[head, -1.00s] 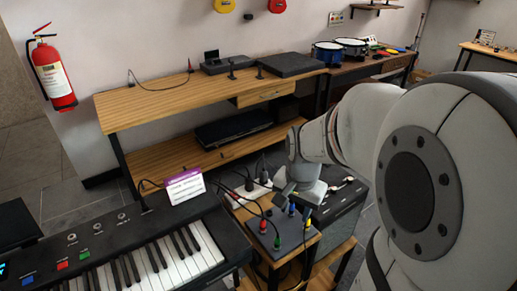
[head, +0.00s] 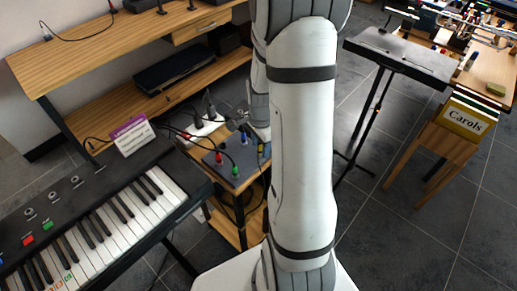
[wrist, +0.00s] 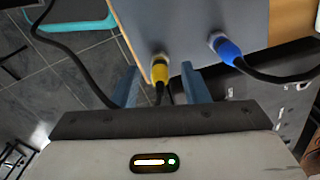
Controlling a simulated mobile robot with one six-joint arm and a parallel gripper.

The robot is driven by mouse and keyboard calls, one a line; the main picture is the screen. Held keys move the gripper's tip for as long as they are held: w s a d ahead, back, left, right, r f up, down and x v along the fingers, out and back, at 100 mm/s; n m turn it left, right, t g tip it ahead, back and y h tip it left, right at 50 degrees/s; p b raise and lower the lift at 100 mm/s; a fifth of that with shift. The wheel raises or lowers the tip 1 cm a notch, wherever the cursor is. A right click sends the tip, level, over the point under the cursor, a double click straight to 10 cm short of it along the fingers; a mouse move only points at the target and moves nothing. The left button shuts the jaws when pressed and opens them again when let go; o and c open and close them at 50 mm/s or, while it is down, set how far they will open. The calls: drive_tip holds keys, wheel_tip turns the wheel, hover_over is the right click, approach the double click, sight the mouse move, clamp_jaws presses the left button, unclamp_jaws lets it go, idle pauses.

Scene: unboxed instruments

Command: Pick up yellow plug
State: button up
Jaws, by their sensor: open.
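The yellow plug (wrist: 159,69) stands in the grey panel (wrist: 200,18), with its black cable trailing toward my wrist. In the wrist view my gripper (wrist: 159,72) is open, with one blue-grey finger on each side of the yellow plug. I cannot tell whether either finger touches it. The blue plug (wrist: 228,48) is in the same panel, just right of the right finger. In the head view the panel (head: 231,186) lies on a small wooden stand, and my arm hides most of the gripper and the yellow plug.
In the head view a red plug (head: 219,159) and a green plug (head: 236,171) also stand in the panel, with loose black cables around them. A keyboard (head: 100,225) is to the left. A power strip (head: 204,128) lies behind the panel.

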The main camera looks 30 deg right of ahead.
drive_tip(key=shift+f, duration=0.4)
clamp_jaws()
